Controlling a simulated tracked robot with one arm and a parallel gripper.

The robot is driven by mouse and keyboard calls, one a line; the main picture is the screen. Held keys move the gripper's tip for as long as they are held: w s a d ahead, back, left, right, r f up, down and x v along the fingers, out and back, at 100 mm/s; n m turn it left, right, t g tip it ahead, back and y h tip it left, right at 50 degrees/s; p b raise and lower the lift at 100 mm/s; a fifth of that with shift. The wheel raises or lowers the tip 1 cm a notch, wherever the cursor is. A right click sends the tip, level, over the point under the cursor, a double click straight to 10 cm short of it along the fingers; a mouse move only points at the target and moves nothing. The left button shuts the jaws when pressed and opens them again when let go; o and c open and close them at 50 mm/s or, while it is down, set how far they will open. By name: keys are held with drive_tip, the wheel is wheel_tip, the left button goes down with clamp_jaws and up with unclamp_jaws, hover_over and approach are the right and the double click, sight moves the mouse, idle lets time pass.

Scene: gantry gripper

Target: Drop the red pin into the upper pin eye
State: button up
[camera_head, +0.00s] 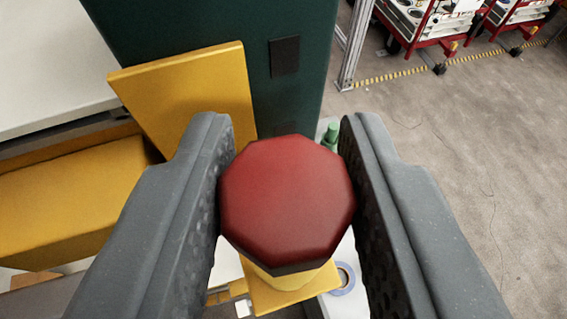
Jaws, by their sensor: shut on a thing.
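The red pin (287,200) shows its octagonal head facing the camera in the middle of the view. My gripper (287,205) has its two dark grey padded fingers on the left and right of the head, shut on the pin. Below the head, a yellow part (290,285) shows, partly covered by the pin. The pin's shaft is hidden behind its head. I cannot tell which yellow part holds the upper pin eye, and no hole is visible.
A dark green column (215,30) stands behind, with a yellow plate (185,90) against it. A yellow beam (70,200) lies at left below a white surface (45,65). Red carts (425,25) stand far off at upper right.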

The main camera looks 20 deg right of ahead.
drive_tip(key=shift+f+b, duration=0.65)
drive_tip(key=shift+f, duration=0.45)
drive_tip(key=shift+r+p, duration=0.45)
drive_tip(key=shift+r, duration=0.45)
drive_tip(key=shift+f+b, duration=0.8)
drive_tip(key=shift+f, duration=0.2)
idle(1.7)
drive_tip(key=o, duration=0.9)
drive_tip(key=shift+s+d, duration=0.1)
drive_tip(key=shift+o, duration=0.6)
drive_tip(key=shift+d, duration=0.1)
drive_tip(key=shift+f, duration=0.1)
drive_tip(key=shift+s+a, duration=0.1)
drive_tip(key=shift+a, duration=0.15)
drive_tip(key=b+v, duration=0.2)
drive_tip(key=v, duration=1.1)
drive_tip(key=shift+s+d+r, duration=0.2)
drive_tip(key=shift+s+d, duration=0.05)
drive_tip(key=shift+s, duration=0.1)
